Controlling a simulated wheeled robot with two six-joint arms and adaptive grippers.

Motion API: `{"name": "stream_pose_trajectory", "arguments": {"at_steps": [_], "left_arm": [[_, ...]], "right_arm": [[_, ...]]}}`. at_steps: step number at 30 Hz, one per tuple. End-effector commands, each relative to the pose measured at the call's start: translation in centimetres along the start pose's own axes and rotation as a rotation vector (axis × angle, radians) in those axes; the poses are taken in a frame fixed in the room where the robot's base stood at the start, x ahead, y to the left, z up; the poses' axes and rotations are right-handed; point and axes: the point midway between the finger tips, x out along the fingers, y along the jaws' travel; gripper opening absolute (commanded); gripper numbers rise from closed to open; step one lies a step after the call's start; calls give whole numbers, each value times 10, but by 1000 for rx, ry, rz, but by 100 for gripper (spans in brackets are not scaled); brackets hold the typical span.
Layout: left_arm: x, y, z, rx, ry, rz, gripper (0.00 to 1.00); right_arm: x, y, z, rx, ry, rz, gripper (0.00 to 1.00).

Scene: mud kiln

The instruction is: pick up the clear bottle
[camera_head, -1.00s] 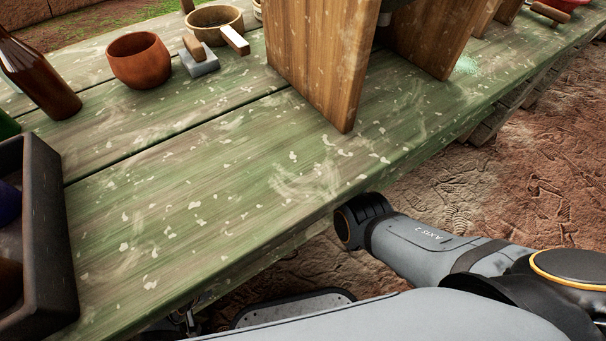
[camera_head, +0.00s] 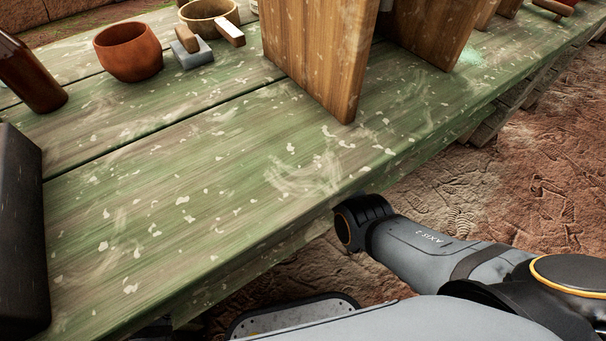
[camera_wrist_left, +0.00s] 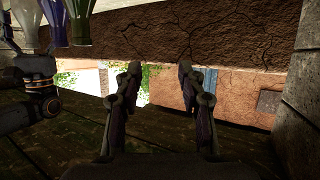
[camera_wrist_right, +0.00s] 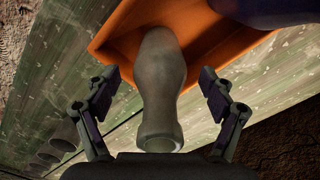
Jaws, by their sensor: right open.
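A greyish, cloudy bottle (camera_wrist_right: 160,85) shows in the right wrist view, its open mouth towards the camera; it looks like the clear bottle. My right gripper (camera_wrist_right: 158,77) is open, with one finger on each side of the bottle and a visible gap on both sides. The bottle's far end lies over an orange tray (camera_wrist_right: 128,28). My left gripper (camera_wrist_left: 160,68) is open and empty in the left wrist view. Pale, purple and green glass shapes show at that view's top left, the pale one (camera_wrist_left: 28,22) beside a gripper-like linkage. Neither gripper shows in the head view.
A brown bottle (camera_head: 27,75), a terracotta pot (camera_head: 128,55) and a grey block (camera_head: 192,54) stand on the green table (camera_head: 190,190). A dark crate (camera_head: 20,235) is at the left edge. The middle table is bare.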

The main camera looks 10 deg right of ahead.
Motion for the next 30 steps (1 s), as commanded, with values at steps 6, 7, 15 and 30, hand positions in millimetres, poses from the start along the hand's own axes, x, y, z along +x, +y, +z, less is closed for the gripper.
{"name": "stream_pose_trajectory", "arguments": {"at_steps": [6, 7, 15, 30], "left_arm": [[2, -1, -42, 13, 165, -5, 40], [1, -1, -46, 14, 177, -5, 40], [0, -1, -53, 16, 201, -6, 40], [1, -1, -52, 16, 198, -6, 40]], "right_arm": [[9, 0, 0, 0, 0, 0, 83], [9, 0, 0, 0, 0, 0, 83], [10, 0, 0, 0, 0, 0, 83], [10, 0, 0, 0, 0, 0, 20]]}}
